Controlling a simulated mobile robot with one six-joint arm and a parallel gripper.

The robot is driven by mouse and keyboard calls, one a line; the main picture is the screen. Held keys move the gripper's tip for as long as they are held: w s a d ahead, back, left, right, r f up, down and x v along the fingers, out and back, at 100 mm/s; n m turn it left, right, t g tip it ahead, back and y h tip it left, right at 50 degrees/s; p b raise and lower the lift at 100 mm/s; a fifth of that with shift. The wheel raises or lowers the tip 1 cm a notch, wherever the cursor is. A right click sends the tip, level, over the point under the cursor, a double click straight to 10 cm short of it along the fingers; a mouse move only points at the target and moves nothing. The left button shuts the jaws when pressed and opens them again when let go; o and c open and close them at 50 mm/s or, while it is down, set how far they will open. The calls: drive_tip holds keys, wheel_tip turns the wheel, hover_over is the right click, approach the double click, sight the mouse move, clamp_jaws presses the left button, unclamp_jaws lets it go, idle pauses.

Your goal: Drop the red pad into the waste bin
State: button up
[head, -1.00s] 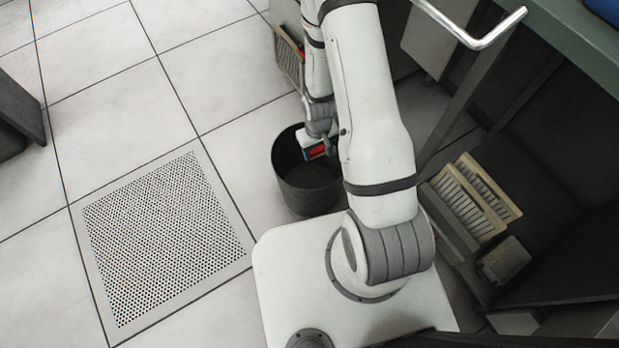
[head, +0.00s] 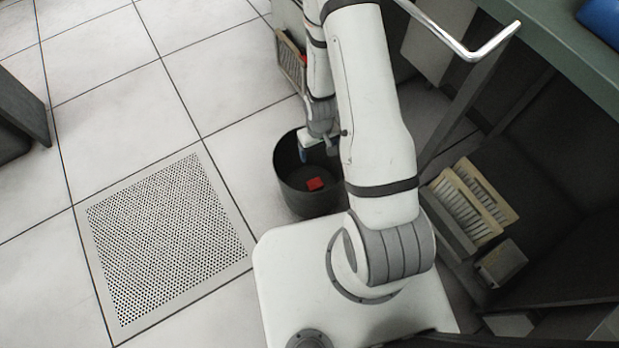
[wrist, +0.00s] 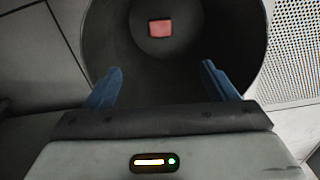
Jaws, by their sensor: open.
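The red pad (head: 315,184) lies inside the dark round waste bin (head: 285,180), on its floor as far as I can see. In the wrist view the red pad (wrist: 160,28) shows in the depth of the bin (wrist: 250,40), beyond my fingers. My gripper (head: 310,152) is over the bin's mouth. In the wrist view my gripper (wrist: 160,85) has its two blue fingers spread wide with nothing between them. In the head view the arm hides part of the bin's right side.
A perforated floor panel (head: 165,240) lies left of the bin on pale tiles. Card trays (head: 465,205) stand on the right under a green-topped counter (head: 560,40) with a metal rail (head: 450,40). Another rack (head: 291,58) stands behind the bin.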

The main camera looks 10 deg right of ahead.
wheel_tip(320, 180, up, 6)
drive_tip(key=shift+f+p, duration=0.25)
drive_tip(key=shift+p, duration=0.8)
wheel_tip(320, 180, up, 34)
drive_tip(key=m+t+p, duration=0.1)
drive_tip(key=p, duration=1.3)
drive_tip(key=s+r+p, duration=0.4)
drive_tip(key=r, duration=0.5)
drive_tip(key=s+r+m+t+p, duration=0.1)
drive_tip(key=s+r+p, duration=0.3)
drive_tip(key=r, duration=0.6)
drive_tip(key=s+r+p, duration=0.4)
drive_tip(key=r, duration=0.5)
drive_tip(key=shift+s+r+t, duration=0.3)
